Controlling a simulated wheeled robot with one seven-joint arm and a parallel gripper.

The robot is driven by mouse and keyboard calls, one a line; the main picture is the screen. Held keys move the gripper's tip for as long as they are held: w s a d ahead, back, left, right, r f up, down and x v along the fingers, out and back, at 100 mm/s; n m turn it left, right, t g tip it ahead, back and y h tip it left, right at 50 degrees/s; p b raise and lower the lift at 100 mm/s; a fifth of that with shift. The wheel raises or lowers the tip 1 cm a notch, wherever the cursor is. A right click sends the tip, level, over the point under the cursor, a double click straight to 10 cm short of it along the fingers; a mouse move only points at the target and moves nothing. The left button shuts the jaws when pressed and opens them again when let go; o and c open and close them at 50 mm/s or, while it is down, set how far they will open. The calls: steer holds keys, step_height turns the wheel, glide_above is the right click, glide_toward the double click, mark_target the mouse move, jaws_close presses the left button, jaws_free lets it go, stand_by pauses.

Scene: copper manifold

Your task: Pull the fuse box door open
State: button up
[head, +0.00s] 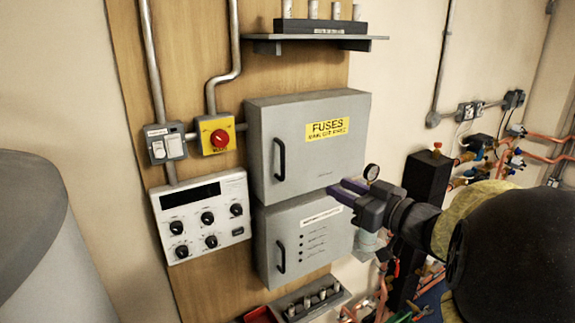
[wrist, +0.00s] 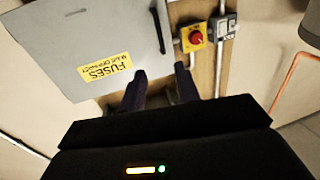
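The fuse box (head: 300,150) is a grey wall cabinet with a yellow FUSES label, and its door looks shut. Its black handle (head: 280,158) is upright near the door's left edge. In the wrist view the picture is turned over: the door (wrist: 95,30) fills the upper left and the handle (wrist: 157,30) lies near its right edge. My gripper (head: 338,190) is in front of the lower right of the fuse box in the head view, apart from the handle. In the wrist view its two purple fingers (wrist: 160,75) are spread with nothing between them.
A second grey cabinet (head: 305,240) with its own black handle (head: 281,257) hangs just below. A red switch (head: 215,134), a white control panel (head: 202,216) and light switches (head: 166,143) are to the left. A shelf (head: 320,38) is above. Pipes and valves stand to the right.

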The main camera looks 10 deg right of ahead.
mark_target(284, 162)
steer(key=shift+w, duration=0.15)
steer(key=p+x, duration=0.5)
steer(key=x, duration=1.2)
steer(key=shift+w+a, duration=0.1)
steer(key=shift+a, duration=0.1)
steer(key=shift+f, duration=0.1)
steer(key=c, duration=0.5)
steer(key=shift+d, duration=0.1)
jaws_close()
